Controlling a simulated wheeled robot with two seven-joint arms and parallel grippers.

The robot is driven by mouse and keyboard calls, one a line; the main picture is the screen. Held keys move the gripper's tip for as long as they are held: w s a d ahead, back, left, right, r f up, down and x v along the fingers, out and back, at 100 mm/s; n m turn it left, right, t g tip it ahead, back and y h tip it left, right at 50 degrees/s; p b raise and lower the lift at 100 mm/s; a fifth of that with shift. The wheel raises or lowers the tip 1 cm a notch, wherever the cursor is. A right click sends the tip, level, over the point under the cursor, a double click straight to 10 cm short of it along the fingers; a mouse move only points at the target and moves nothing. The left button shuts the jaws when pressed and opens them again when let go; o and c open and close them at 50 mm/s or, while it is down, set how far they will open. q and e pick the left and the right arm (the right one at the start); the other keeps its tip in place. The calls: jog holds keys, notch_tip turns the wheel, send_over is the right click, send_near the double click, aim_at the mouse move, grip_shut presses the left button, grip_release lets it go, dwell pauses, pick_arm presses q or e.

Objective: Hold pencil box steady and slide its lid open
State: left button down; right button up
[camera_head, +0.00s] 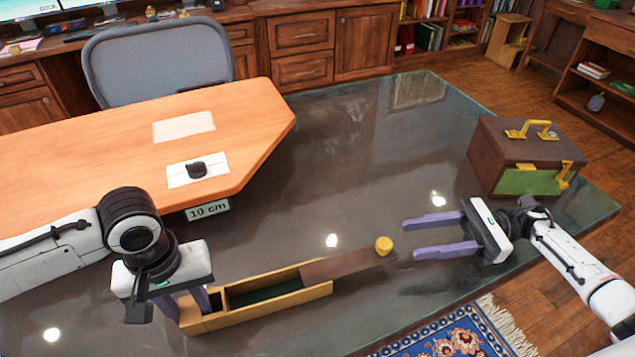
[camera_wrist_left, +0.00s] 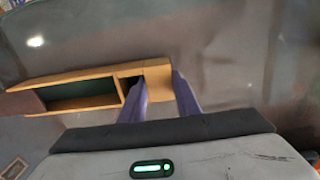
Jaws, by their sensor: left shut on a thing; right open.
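The pencil box (camera_head: 267,312) is a long wooden box on the dark glass tabletop, with a dark green inside. Its brown lid (camera_head: 345,265) has a yellow knob (camera_head: 383,245) and sticks out past the right end, leaving most of the inside uncovered. My left gripper (camera_head: 189,308) is shut on the box's left end. In the left wrist view its purple fingers (camera_wrist_left: 160,88) straddle the end of the box (camera_wrist_left: 100,75). My right gripper (camera_head: 432,236) is open and empty, just right of the knob and apart from it, with its fingers pointing left.
A brown case (camera_head: 500,160) with a yellow handle stands at the right on the glass table (camera_head: 370,150). An orange desk panel (camera_head: 110,130) and a "10 cm" label (camera_head: 207,209) lie behind my left arm.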

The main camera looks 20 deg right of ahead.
dwell(0.3)
pick_arm(q)
jog(key=c, duration=1.3)
grip_release()
jog(key=shift+o, duration=0.2)
jog(key=shift+r, duration=0.1)
